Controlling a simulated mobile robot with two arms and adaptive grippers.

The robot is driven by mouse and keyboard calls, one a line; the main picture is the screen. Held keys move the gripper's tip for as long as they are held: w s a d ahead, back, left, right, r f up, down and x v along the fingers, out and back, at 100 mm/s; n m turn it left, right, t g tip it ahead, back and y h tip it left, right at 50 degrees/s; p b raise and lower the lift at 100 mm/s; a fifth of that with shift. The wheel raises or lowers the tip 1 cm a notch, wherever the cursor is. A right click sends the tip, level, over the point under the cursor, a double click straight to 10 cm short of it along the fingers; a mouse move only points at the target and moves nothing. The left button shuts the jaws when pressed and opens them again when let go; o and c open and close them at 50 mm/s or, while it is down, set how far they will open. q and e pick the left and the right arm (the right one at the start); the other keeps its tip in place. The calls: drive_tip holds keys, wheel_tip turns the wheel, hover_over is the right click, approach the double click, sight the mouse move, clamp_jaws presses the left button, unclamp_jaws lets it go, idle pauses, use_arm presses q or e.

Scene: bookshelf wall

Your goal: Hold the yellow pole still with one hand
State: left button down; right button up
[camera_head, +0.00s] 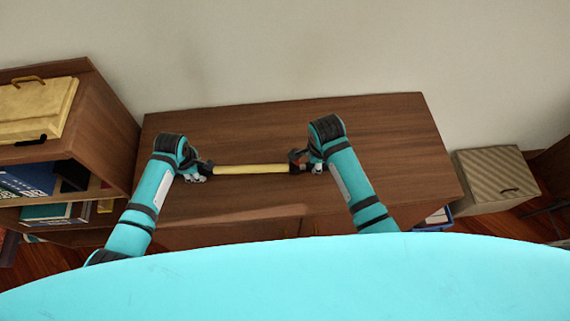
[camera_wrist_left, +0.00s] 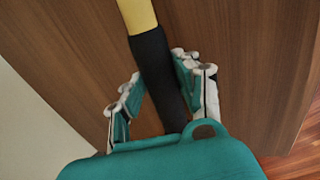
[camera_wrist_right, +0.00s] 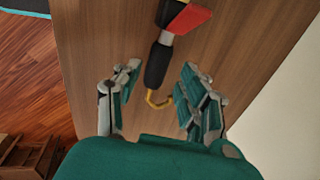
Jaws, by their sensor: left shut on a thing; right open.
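The yellow pole (camera_head: 250,169) lies level across the brown cabinet top, between my two grippers. In the left wrist view its yellow shaft (camera_wrist_left: 138,14) runs into a black grip (camera_wrist_left: 158,70). My left gripper (camera_head: 203,170) is shut on this black grip, with a finger on each side. My right gripper (camera_head: 303,164) is open at the other end. Finger contact there does not show.
The brown cabinet top (camera_head: 390,130) is otherwise clear. A shelf unit (camera_head: 108,130) with books and a cream box (camera_head: 35,108) stands at left. A striped box (camera_head: 492,176) stands at right. A pale wall (camera_head: 280,50) rises behind.

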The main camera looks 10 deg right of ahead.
drive_tip(key=shift+w+f, duration=0.2)
drive_tip(key=shift+f, duration=0.75)
drive_tip(key=shift+w+f, duration=0.15)
drive_tip(key=shift+f, duration=0.85)
drive_tip(key=shift+w+f, duration=0.2)
drive_tip(key=shift+f, duration=0.75)
clamp_jaws()
drive_tip(key=shift+d, duration=0.1)
